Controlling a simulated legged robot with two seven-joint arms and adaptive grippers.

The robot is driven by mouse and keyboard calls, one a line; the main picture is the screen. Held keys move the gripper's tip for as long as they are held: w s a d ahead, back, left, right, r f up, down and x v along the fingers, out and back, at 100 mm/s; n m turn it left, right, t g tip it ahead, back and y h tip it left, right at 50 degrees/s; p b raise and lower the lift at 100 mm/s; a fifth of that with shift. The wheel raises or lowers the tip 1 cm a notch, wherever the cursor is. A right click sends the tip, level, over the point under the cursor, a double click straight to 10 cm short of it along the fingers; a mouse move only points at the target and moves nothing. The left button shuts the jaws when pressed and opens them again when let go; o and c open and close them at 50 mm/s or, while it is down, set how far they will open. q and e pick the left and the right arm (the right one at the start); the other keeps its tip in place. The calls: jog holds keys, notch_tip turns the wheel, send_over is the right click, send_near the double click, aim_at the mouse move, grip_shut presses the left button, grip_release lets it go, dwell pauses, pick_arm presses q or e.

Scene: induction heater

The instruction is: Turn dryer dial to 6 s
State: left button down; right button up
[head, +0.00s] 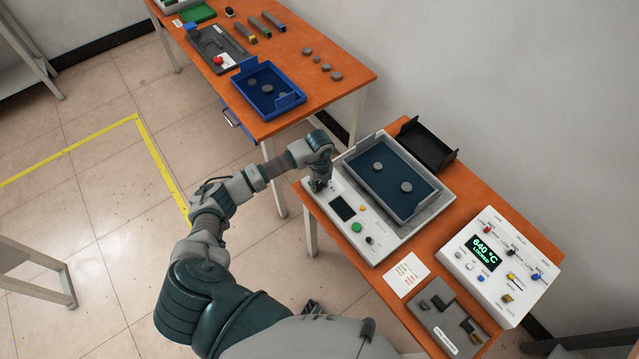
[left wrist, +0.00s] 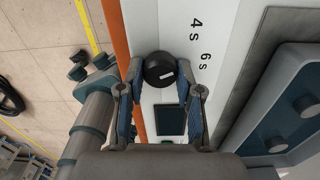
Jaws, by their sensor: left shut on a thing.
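The dryer dial (left wrist: 159,69) is a round black knob with a short white mark on the lower right of its face. The mark lies nearly crosswise in the left wrist view, tilted slightly up to the right. The labels "4 s" (left wrist: 196,32) and "6 s" (left wrist: 205,60) are printed right of the dial. My left gripper (left wrist: 160,91) is shut on the dial, one finger on each side. In the head view my left gripper (head: 318,185) is at the left corner of the white dryer (head: 379,249) and hides the dial.
A grey-blue tray (head: 375,206) with two dark discs sits on the dryer, right of my left gripper. The dryer's screen (head: 342,208) and green button (head: 356,227) are close by. A white heater box (head: 483,287) reads 640 °C. A black tray (head: 428,145) stands behind.

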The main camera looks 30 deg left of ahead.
pick_arm(q)
jog(key=shift+w+a+r+m, duration=0.1)
jog(key=shift+w+r+m, duration=0.05)
jog(key=shift+m, duration=0.35)
jog(key=shift+w+a+r+m, duration=0.1)
jog(key=shift+r+m, duration=0.05)
jog(key=shift+m, duration=0.35)
jog(key=m, duration=0.2)
jog(key=shift+a+m, duration=0.1)
jog(key=shift+m, duration=0.2)
jog(key=shift+m+b, duration=0.4)
jog(key=shift+m, duration=0.5)
jog(key=shift+w+m, duration=0.1)
jog(key=shift+m, duration=0.6)
pick_arm(e)
jog(key=w, duration=0.1)
jog(key=w+r, duration=0.1)
jog(key=w, duration=0.1)
jog(key=shift+a, duration=0.1)
